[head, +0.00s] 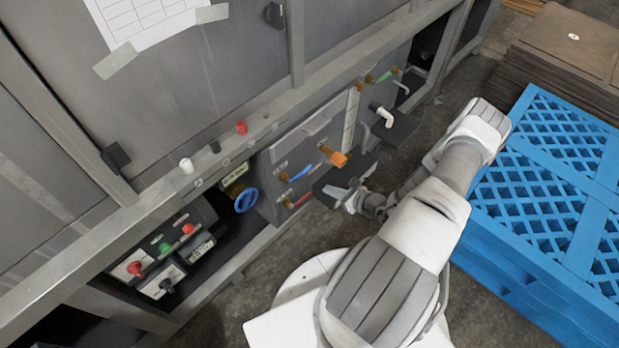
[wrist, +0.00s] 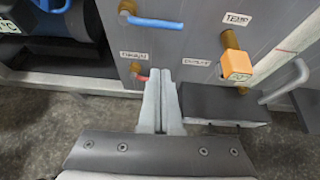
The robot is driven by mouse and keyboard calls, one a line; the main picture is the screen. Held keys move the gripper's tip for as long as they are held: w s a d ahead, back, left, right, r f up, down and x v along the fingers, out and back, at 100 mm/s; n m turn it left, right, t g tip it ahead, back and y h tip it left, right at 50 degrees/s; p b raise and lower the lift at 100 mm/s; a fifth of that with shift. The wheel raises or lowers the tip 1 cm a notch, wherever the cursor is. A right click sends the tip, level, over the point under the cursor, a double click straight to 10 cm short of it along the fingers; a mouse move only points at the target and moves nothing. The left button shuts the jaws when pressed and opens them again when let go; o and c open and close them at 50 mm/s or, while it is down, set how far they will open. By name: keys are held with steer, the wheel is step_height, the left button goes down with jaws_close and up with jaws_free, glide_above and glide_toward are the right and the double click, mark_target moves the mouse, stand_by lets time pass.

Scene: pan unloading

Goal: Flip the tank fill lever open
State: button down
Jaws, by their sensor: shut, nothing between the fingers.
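The grey valve panel (head: 318,135) carries several small levers. A blue lever (head: 299,174) sits above a red lever (head: 299,199), and an orange-handled lever (head: 337,157) is to their right. In the wrist view the blue lever (wrist: 155,23) is at the top, the orange handle (wrist: 236,66) at right, and a short red lever (wrist: 141,77) just left of my fingertips. White labels are too blurred to tell surely which lever is tank fill. My gripper (wrist: 160,76) is shut and empty, pointing at the panel beside the red lever; contact cannot be told.
A dark ledge with a grey pipe (wrist: 285,82) is right of my fingers. A blue round valve (head: 246,200) and a box with red and green knobs (head: 160,255) are further left. Blue pallets (head: 545,160) stand at right. Concrete floor lies between.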

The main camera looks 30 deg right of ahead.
mark_target(301, 174)
steer(key=shift+s+f, duration=0.15)
steer(key=shift+f, duration=0.15)
steer(key=b+x, duration=0.3)
steer(key=x, duration=0.7)
steer(key=shift+w+r, duration=0.2)
steer(key=shift+r, duration=0.8)
steer(key=shift+w+r, duration=0.15)
steer(key=shift+r, duration=0.8)
steer(key=shift+s+r, duration=0.1)
steer(key=shift+r, duration=0.05)
steer(key=shift+p, duration=0.4)
